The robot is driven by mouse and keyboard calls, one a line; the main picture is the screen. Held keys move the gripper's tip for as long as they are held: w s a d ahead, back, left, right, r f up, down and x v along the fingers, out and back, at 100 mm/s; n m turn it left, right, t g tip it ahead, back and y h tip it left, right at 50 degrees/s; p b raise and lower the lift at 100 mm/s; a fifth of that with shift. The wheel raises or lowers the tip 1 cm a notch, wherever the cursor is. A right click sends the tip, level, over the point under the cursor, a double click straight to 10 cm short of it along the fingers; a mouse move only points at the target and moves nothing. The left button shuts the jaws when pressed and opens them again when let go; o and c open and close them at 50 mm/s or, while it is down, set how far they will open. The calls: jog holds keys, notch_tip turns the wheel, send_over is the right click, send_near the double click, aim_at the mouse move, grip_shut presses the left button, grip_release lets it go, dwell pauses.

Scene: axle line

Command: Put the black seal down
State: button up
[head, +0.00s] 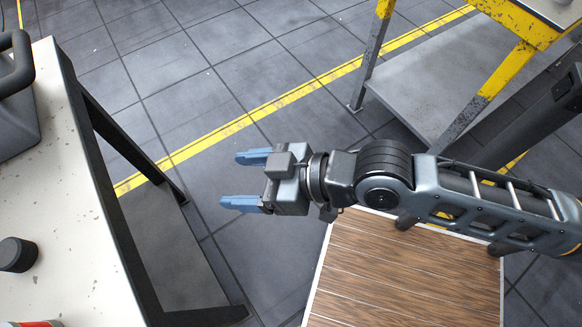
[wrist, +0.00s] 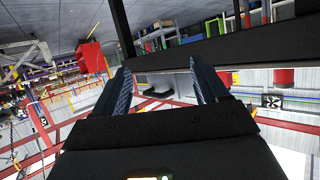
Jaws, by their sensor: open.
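My gripper (head: 229,180) is open, with its two blue fingers apart and nothing between them in the head view. It is over the floor, right of the white-topped table (head: 75,215) and clear of its edge. A short black round piece (head: 17,254) stands on that table at the left picture edge; it may be the black seal, but I cannot tell for sure. In the wrist view, my gripper's fingers (wrist: 163,80) also stand apart. A small dark shape (wrist: 158,94) shows beyond them, too unclear to name.
A dark grey container with a handle (head: 15,100) stands on the table's far left. A red object (head: 40,324) is cut off at the bottom edge. A wood-topped surface (head: 400,275) lies below my arm. A yellow-and-grey frame (head: 510,60) stands upper right. Floor between is clear.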

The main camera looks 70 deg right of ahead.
jog(key=s+r+h, duration=0.1)
jog(key=s+r, duration=0.1)
jog(key=s, duration=0.5)
jog(key=s+d+r+t, duration=0.1)
jog(key=s+r, duration=0.2)
jog(key=s, duration=0.3)
jog(key=shift+s+d+r+m+t+h, duration=0.25)
jog(key=shift+s+m+t+h, duration=0.05)
jog(key=shift+s+m+h, duration=0.1)
